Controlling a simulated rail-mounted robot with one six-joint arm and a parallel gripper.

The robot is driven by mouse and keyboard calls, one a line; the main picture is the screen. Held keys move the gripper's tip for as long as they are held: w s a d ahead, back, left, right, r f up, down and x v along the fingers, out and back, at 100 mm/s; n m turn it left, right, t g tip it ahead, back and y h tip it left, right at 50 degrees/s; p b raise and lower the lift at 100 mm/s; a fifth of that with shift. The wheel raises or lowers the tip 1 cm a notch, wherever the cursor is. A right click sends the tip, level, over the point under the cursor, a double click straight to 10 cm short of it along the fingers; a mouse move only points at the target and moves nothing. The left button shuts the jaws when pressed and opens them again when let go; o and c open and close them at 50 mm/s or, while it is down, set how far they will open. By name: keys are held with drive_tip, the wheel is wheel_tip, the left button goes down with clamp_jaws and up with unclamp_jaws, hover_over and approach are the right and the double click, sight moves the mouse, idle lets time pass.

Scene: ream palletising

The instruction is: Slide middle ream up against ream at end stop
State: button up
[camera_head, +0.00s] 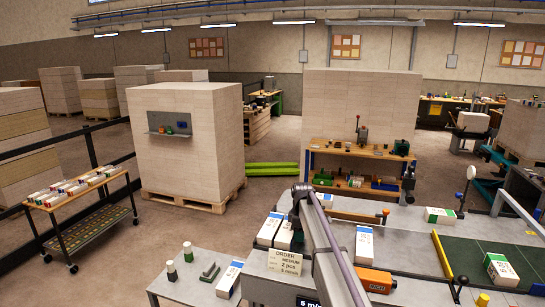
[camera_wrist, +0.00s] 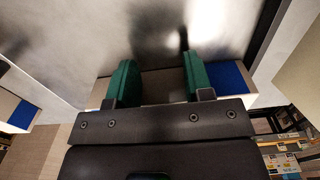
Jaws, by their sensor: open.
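In the wrist view my gripper (camera_wrist: 160,75) is open, its two green pads apart. A white ream with a blue label (camera_wrist: 231,77) lies crosswise at the pads and sticks out on the right; I cannot tell whether the pads touch it. Another blue-labelled ream (camera_wrist: 20,112) is at the left edge. A blue-labelled ream (camera_head: 364,246) lies right of my arm.
An order sign (camera_head: 285,262) and an orange device (camera_head: 375,280) stand at the table front. A yellow bar (camera_head: 441,254) borders a green surface with a green-labelled ream (camera_head: 500,269). Another ream (camera_head: 440,215) lies at the back. A ream cart (camera_head: 80,190) stands left.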

drive_tip(key=shift+w+a, duration=0.15)
drive_tip(key=shift+a, duration=0.3)
drive_tip(key=shift+d, duration=0.15)
idle(0.3)
drive_tip(key=shift+r, duration=0.1)
